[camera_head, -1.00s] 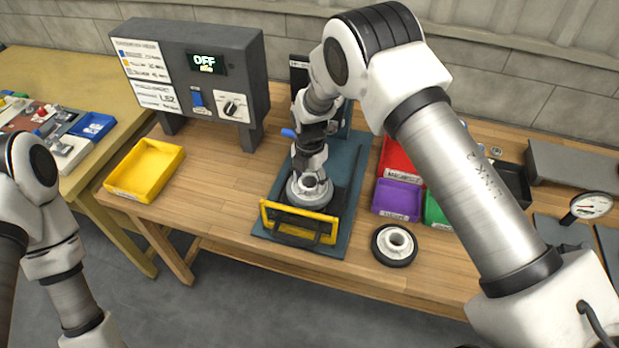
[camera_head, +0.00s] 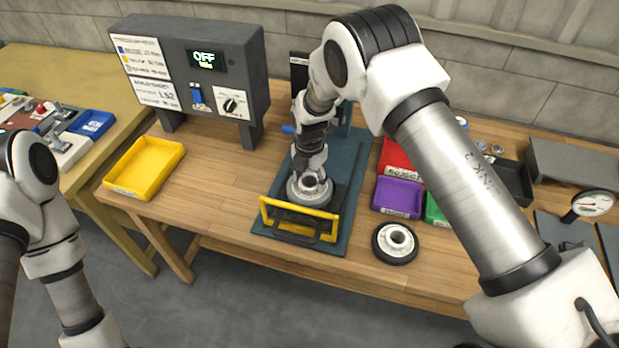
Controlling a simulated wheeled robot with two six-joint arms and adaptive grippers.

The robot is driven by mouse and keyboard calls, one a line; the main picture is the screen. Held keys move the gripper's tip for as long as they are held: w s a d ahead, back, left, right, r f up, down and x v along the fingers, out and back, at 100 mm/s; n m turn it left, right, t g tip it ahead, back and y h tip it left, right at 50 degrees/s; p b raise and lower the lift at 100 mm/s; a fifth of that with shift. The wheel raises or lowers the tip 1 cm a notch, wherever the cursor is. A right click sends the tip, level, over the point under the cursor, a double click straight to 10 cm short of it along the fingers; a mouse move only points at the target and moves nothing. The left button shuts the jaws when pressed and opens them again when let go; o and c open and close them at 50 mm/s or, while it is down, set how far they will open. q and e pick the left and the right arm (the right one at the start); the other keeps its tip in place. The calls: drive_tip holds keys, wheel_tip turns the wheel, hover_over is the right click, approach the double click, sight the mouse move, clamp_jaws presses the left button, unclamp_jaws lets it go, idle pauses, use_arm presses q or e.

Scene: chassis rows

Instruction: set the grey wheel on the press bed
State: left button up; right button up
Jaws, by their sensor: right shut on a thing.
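The grey wheel (camera_head: 299,195) is a round grey disc with a raised hub, low over the press bed behind the yellow guard bar (camera_head: 300,214). My right gripper (camera_head: 311,172) comes down on it from above and is shut on it. The press (camera_head: 343,226) stands on a dark blue-green base plate; the bed under the wheel is mostly hidden by the wheel and the guard. I cannot tell whether the wheel touches the bed. My left arm shows at the left edge, but its gripper is out of view.
A black-rimmed wheel with a white hub (camera_head: 394,243) lies right of the press. Purple (camera_head: 398,198), red (camera_head: 396,158) and green bins stand behind it. A yellow tray (camera_head: 145,168) and a grey control box reading OFF (camera_head: 190,75) are on the left. A dial gauge (camera_head: 592,204) is at right.

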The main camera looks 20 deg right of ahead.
drive_tip(key=shift+f, duration=0.1)
drive_tip(key=shift+f, duration=0.3)
drive_tip(key=o, duration=1.6)
drive_tip(key=shift+c, duration=0.2)
wheel_tip(320, 180, up, 12)
